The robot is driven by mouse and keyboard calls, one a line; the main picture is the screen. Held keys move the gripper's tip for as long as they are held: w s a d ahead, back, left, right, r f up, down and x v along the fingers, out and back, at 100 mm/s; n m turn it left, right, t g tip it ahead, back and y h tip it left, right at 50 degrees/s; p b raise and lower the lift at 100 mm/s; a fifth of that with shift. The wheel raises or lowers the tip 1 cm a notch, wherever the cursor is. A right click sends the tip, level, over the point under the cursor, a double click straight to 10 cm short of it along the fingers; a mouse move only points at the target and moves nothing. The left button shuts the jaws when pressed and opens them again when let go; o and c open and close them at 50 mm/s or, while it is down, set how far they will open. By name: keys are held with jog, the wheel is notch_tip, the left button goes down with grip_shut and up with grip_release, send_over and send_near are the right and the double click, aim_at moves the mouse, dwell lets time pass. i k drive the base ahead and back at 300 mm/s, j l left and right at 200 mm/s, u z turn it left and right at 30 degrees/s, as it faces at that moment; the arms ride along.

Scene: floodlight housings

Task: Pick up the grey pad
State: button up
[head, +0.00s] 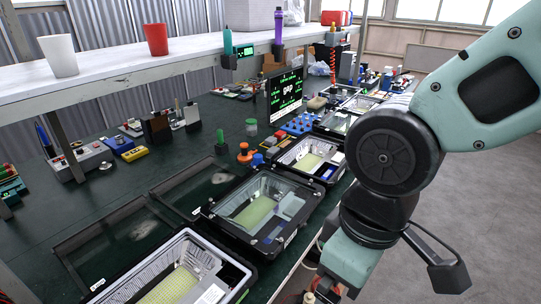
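I cannot make out a grey pad with certainty. A small beige-grey block (316,102) lies on the bench beyond the monitor, but it is too small to tell what it is. Floodlight housings stand in a row along the bench: a near one (244,278) at the bottom, a middle one with a glass front (292,235), and a farther one (328,179). My arm hangs at the right, in front of the bench edge, and hides part of it. Its lower end runs out of the bottom of the picture, and my gripper is not in view.
A white shelf (120,72) with a white cup (59,56) and a red cup (156,40) runs above the bench. A monitor (286,92), a blue rack (299,124) and small devices crowd the dark green bench. Open grey floor (495,220) lies at right.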

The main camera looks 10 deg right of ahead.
aim_at(270, 152)
jog(key=i+l+u, duration=0.1)
jog(key=u, duration=0.35)
jog(key=l+u, duration=0.2)
jog(key=u, duration=0.25)
jog(key=i+l+u, duration=0.1)
jog(key=l+u, duration=0.15)
jog(key=u, duration=0.15)
jog(key=l+u, duration=0.35)
jog(key=l, duration=0.6)
jog(key=l+u, duration=0.3)
jog(key=l, duration=1.05)
jog(key=k+l, duration=0.15)
jog(key=l, duration=0.65)
